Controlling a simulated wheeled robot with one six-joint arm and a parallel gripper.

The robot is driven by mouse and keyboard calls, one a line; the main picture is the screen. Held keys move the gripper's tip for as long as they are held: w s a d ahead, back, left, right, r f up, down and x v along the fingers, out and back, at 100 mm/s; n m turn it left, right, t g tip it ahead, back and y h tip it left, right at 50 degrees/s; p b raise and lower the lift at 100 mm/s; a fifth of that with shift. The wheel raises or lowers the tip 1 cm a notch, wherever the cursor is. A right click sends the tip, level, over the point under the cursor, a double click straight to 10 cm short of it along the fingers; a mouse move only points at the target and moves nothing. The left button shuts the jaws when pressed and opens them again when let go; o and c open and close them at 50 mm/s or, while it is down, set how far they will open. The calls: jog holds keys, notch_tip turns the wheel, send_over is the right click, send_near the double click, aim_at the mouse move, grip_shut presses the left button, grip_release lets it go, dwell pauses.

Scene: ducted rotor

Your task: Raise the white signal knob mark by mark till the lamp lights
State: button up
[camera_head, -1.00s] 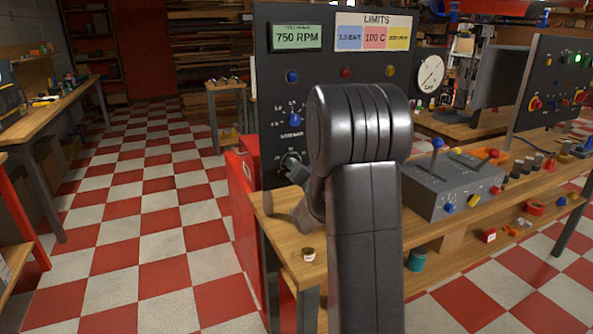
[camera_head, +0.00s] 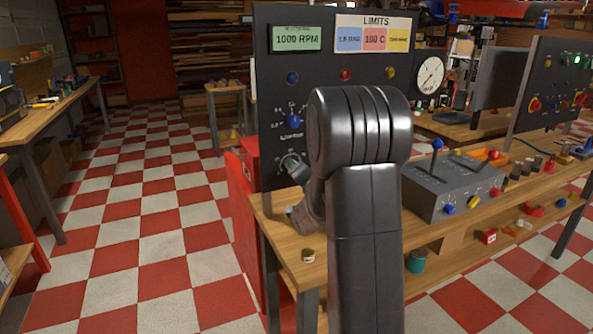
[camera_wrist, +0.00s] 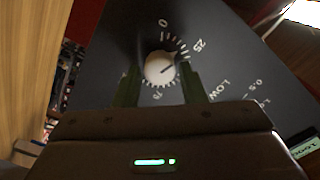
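In the head view my gripper (camera_head: 293,168) is at the panel's lower left, partly behind my arm. The display (camera_head: 296,38) reads 1000 RPM. Blue (camera_head: 292,78), red (camera_head: 345,74) and yellow (camera_head: 390,71) round pieces on the panel show no clear glow.
A blue knob (camera_head: 294,121) with its own scale is just above my gripper. A grey lever box (camera_head: 440,190) stands on the wooden bench (camera_head: 300,240) at right. A small jar (camera_head: 308,256) is near the bench's front edge. The checkered floor at left is clear.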

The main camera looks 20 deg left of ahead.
jog(key=shift+o, duration=1.1)
jog(key=v, duration=1.3)
jog(key=shift+s+d+b, duration=0.25)
jog(key=shift+d+b, duration=0.1)
jog(key=x, duration=1.4)
jog(key=shift+p, duration=0.35)
jog(key=shift+s+d, duration=0.1)
